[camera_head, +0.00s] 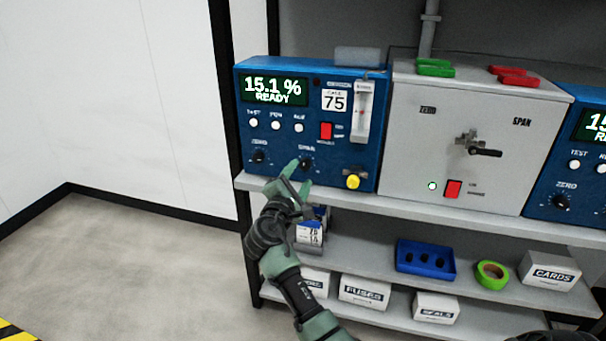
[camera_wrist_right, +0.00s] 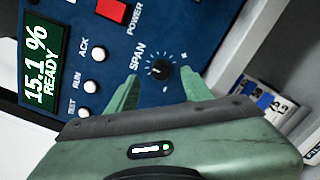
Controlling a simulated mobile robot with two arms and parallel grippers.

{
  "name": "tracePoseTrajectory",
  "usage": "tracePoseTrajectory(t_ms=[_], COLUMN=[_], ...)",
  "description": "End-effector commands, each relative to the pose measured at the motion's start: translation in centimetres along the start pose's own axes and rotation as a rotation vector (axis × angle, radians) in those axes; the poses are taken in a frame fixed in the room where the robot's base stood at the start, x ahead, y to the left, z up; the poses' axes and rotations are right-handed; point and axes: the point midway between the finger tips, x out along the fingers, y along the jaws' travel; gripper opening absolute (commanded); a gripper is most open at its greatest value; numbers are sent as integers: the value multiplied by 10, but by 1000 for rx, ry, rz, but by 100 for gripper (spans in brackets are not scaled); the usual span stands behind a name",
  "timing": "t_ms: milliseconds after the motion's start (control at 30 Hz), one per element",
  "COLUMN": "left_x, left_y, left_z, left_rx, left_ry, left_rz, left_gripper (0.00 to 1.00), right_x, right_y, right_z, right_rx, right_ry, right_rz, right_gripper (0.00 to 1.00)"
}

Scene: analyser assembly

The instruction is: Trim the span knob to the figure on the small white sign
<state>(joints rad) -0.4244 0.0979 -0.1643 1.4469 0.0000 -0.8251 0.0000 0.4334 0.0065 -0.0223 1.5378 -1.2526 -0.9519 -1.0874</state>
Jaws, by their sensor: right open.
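The blue analyser (camera_head: 355,150) stands on the upper shelf, its display (camera_head: 275,90) reading 15.1 % READY. The small white sign (camera_head: 334,101) on its front shows 75, with smaller text above that I cannot read clearly. The black span knob (camera_head: 306,163) is at the lower middle of the front. My right gripper (camera_head: 299,176) is open and empty, just in front of and below this knob. In the right wrist view the span knob (camera_wrist_right: 159,69) lies between and just beyond the two green fingertips (camera_wrist_right: 161,88), apparently untouched. My left gripper is not in view.
The zero knob (camera_head: 259,157) is left of the span knob, and a yellow knob (camera_head: 352,181) is to its right. A red power switch (camera_head: 326,131) is above. A grey cabinet (camera_head: 440,140) stands to the right.

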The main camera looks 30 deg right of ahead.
Motion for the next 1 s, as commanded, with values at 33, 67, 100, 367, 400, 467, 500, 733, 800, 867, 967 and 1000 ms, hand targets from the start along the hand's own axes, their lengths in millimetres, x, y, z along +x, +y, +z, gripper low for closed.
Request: tracePoseTrajectory(t_ms=[33,67,100,367,400,467,500,733,800,867,967,1000], left_x=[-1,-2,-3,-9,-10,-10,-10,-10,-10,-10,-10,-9], left_y=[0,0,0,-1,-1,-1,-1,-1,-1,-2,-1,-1], left_z=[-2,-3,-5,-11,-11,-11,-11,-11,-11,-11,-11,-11], left_rx=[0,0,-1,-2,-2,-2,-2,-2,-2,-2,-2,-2], left_ry=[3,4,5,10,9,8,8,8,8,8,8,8], left_rz=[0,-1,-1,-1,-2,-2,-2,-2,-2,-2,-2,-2], left_gripper=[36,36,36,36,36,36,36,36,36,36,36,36], right_x=[10,14,20,43,44,44,44,44,44,44,43,43], right_y=[0,0,-1,-1,-1,-1,-1,-1,-1,-1,-2,-2], right_z=[0,0,0,-1,-1,-1,-1,-2,-2,-2,-2,-2], right_rx=[0,0,0,1,2,2,2,2,2,2,4,7], right_ry=[-1,0,0,3,3,3,4,4,4,4,4,4], right_rz=[0,-1,-1,-1,-1,-1,-1,-1,-1,-1,-2,-2], right_gripper=[50,50,50,50,50,50,50,20,0,0,0,0])
